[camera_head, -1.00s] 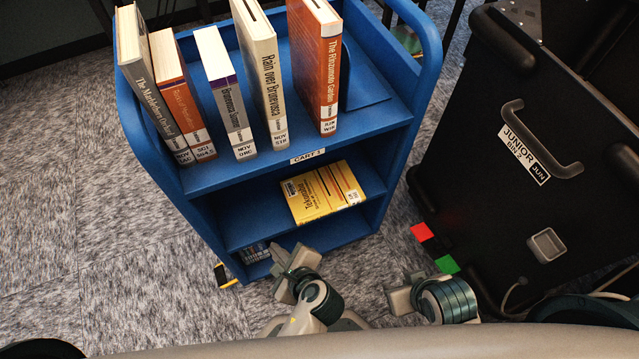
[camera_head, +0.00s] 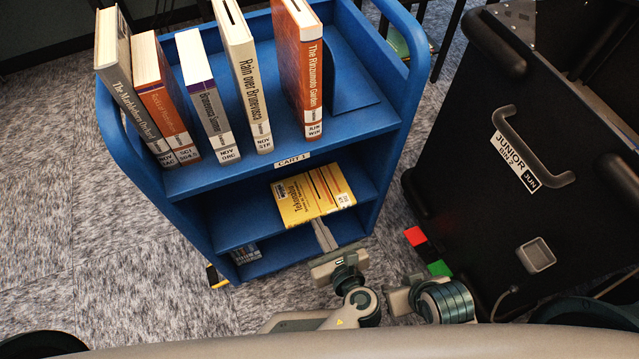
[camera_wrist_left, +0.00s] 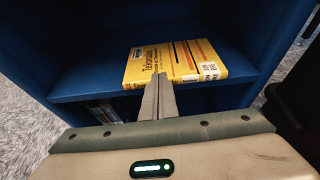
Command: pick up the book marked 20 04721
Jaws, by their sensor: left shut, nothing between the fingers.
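A yellow book (camera_head: 312,196) lies flat on the cart's middle shelf, its long edge near the shelf front. It also shows in the left wrist view (camera_wrist_left: 172,60). It has a small white label, but I cannot read the number 20 04721 on any book. My left gripper (camera_head: 320,228) is shut and empty, its fingers pointing at the book's front edge. In the left wrist view the fingertips (camera_wrist_left: 158,84) overlap that edge; I cannot tell whether they touch it. My right gripper (camera_head: 400,302) is low beside the left one, its fingers not clear.
The blue cart (camera_head: 292,165) holds several upright books on top, including an orange one (camera_head: 300,75). Something dark (camera_head: 245,254) lies on its bottom shelf. A black bin (camera_head: 500,200) stands to the right. Grey carpet is free at left.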

